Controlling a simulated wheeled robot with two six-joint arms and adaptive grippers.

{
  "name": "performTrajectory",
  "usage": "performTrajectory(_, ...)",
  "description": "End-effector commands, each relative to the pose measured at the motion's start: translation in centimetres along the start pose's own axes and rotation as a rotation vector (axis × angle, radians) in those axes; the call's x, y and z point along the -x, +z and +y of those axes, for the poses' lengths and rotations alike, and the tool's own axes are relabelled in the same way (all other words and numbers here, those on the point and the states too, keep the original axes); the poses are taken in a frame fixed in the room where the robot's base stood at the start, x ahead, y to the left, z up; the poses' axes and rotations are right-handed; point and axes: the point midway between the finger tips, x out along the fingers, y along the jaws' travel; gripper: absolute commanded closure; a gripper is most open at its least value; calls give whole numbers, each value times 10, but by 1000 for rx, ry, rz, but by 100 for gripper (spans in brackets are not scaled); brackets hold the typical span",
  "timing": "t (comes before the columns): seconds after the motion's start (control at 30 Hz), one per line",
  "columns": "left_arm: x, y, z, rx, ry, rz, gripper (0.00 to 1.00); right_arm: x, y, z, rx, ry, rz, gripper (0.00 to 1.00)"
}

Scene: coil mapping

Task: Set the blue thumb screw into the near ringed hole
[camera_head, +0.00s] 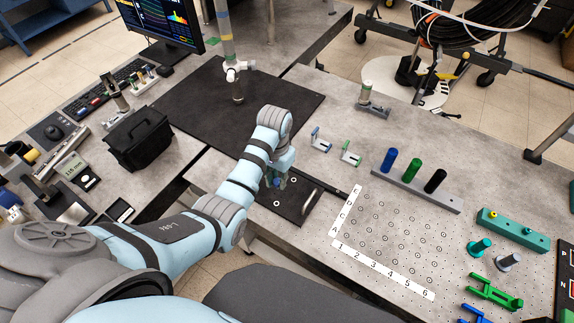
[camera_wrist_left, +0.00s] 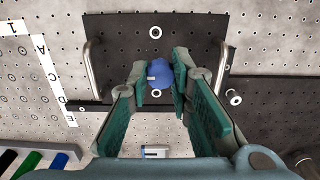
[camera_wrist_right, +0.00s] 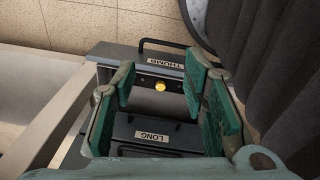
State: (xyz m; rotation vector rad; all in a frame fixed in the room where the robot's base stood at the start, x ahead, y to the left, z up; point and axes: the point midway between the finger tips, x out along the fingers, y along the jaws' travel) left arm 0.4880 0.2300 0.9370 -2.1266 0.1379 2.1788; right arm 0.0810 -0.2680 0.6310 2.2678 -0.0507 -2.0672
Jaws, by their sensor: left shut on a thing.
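The blue thumb screw (camera_wrist_left: 158,72) is between the fingers of my left gripper (camera_wrist_left: 160,82), which is shut on it; it also shows in the head view (camera_head: 277,183). Below it lies a dark plate (camera_head: 300,208) with two white ringed holes. The near ringed hole (camera_head: 277,204) is clear of the gripper, and it also shows at the top of the left wrist view (camera_wrist_left: 155,32). The far ringed hole (camera_wrist_left: 156,94) is close beside the screw in that view. The screw's tip is hidden. My right gripper (camera_wrist_right: 160,80) is open and empty.
Metal handles (camera_wrist_left: 92,70) flank the plate. A perforated board (camera_head: 380,240) with a lettered grid is to the right. Blue, green and black pegs (camera_head: 413,169) stand behind it.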

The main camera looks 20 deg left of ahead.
Motion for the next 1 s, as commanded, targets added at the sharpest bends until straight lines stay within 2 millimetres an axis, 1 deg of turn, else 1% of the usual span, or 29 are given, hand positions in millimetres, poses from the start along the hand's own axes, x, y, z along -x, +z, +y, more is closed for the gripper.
performTrajectory(0.1, -4, 6, 3, -7, 0, 4, 100, 0, 3, 0, 0, 0, -5, 60)
performTrajectory(0.2, -11, 6, 6, -12, 0, 7, 100, 0, 10, 0, 1, 0, -16, 60)
performTrajectory(0.37, -30, -1, 7, -14, 2, -1, 100, 1, 19, 0, 2, 0, -31, 60)
performTrajectory(0.5, -47, -5, 5, -12, 2, -4, 100, -7, 28, -1, 2, -1, -44, 60)
performTrajectory(0.53, -47, -6, 5, -12, 2, -4, 100, -8, 28, -1, 2, -1, -44, 60)
performTrajectory(0.63, -45, -6, 4, -9, 1, -4, 100, -6, 24, -1, 2, -1, -38, 60)
performTrajectory(0.83, -44, -5, 3, -8, 1, -4, 100, -4, 2, 0, 0, 0, -2, 60)
performTrajectory(0.93, -43, -3, 3, -8, 1, -5, 100, 0, 2, 0, 0, 0, -2, 60)
performTrajectory(1.0, -44, -2, 3, -8, 1, -5, 100, 1, 4, 0, 1, 0, -7, 60)
